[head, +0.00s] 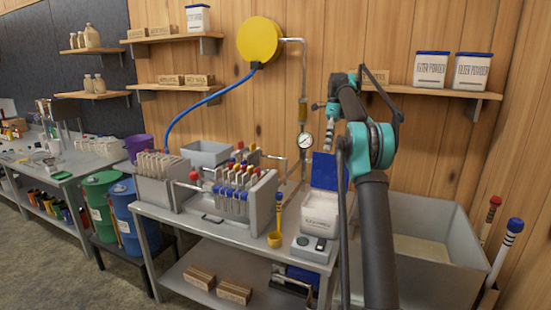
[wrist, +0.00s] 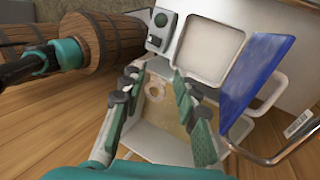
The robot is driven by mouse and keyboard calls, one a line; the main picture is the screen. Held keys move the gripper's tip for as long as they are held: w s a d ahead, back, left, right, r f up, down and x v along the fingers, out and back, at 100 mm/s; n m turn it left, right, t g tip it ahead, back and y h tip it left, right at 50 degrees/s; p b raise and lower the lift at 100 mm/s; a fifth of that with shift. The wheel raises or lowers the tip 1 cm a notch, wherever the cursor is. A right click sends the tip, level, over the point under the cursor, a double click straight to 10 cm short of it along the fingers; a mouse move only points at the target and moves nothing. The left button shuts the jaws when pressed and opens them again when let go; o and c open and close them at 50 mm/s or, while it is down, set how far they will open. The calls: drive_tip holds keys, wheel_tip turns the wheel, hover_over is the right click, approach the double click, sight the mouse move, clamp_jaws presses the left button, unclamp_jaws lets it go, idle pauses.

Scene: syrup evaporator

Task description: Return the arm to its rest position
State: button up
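My arm (head: 372,230) rises at the right of the head view, over the front right of the metal table. It bends at a teal joint, and its far end is up near the wall. My gripper (wrist: 157,86) shows in the wrist view with its two green-padded fingers spread apart. Nothing is between the pads, so it is open and empty. Beyond the fingers lies a pale tan surface with a small ring-shaped mark. In the head view the fingertips are too small and overlapped to make out clearly.
A steel basin (head: 440,235) is at right, a shelf (head: 425,90) above. The wrist view shows a wooden barrel (wrist: 95,45).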

drive_tip(key=s+f+n+t, duration=0.3)
drive_tip(key=s+f+n, duration=0.4)
drive_tip(key=s+f, duration=0.3)
drive_tip(key=s+a+f+n+t+h, duration=0.1)
drive_tip(key=s+f+n+t, duration=0.2)
drive_tip(key=s, duration=1.5)
drive_tip(key=s+f+n+t+h, duration=0.1)
drive_tip(key=s+f+n+t, duration=0.1)
drive_tip(key=s+f+n, duration=1)
wheel_tip(320, 180, down, 6)
drive_tip(key=shift+s+a+r+t, duration=0.1)
drive_tip(key=shift+s+a+t, duration=0.25)
drive_tip(key=shift+s, duration=0.65)
